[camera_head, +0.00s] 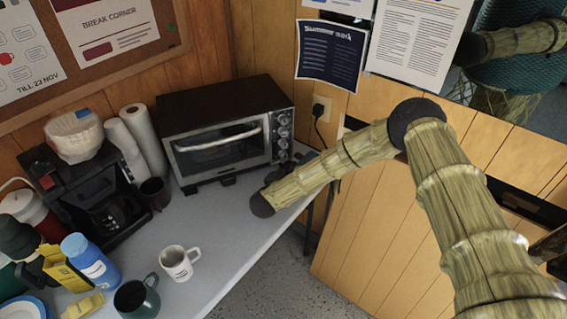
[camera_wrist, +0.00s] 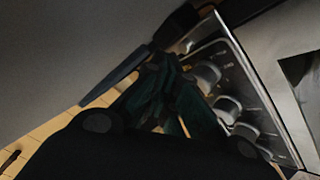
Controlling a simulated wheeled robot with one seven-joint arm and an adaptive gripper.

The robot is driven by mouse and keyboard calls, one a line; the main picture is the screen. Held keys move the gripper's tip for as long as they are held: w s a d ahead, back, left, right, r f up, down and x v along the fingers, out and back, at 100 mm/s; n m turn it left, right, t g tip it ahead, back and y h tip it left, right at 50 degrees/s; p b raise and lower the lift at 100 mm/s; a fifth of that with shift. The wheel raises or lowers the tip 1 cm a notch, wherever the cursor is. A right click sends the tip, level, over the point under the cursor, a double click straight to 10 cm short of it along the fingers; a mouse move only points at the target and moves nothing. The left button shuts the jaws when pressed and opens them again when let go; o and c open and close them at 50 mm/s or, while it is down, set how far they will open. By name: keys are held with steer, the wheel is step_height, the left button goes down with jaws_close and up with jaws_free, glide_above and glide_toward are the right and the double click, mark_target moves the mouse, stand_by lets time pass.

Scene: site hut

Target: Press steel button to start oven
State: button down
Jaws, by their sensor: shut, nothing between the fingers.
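The oven (camera_head: 222,105) is a black toaster oven with a glass door and a steel handle. It stands on the table against the wood wall. Its control panel, with several round steel knobs (camera_head: 284,133) in a column, is on the right of its front. The panel (camera_wrist: 245,95) also shows in the wrist view, with its knobs (camera_wrist: 228,108). I cannot tell which part is the steel button. My gripper (camera_head: 292,163) is shut and empty, just in front of the panel's lower end. In the wrist view its dark fingers (camera_wrist: 168,75) are beside the panel; contact is unclear.
The grey table (camera_head: 215,215) ends just right of the oven. A white mug (camera_head: 179,262), a dark green mug (camera_head: 137,298) and a blue bottle (camera_head: 90,260) stand at the front left. A coffee maker (camera_head: 95,190) is left of the oven.

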steer(key=shift+w+a+b, duration=0.4)
steer(key=shift+w+b, duration=0.1)
steer(key=shift+w, duration=0.25)
stand_by(1.2)
steer(key=shift+s+d, duration=0.1)
stand_by(0.4)
steer(key=shift+s+d+p, duration=0.3)
steer(key=shift+s, duration=0.35)
steer(key=shift+s+d+p, duration=0.3)
steer(key=shift+s+d, duration=0.05)
steer(key=shift+s, duration=0.4)
steer(key=shift+s+d+p, duration=0.25)
steer(key=shift+s+d, duration=0.1)
steer(key=shift+s, duration=0.45)
steer(key=shift+s+d+p, duration=0.3)
steer(key=shift+s+d, duration=0.05)
steer(key=shift+s, duration=0.4)
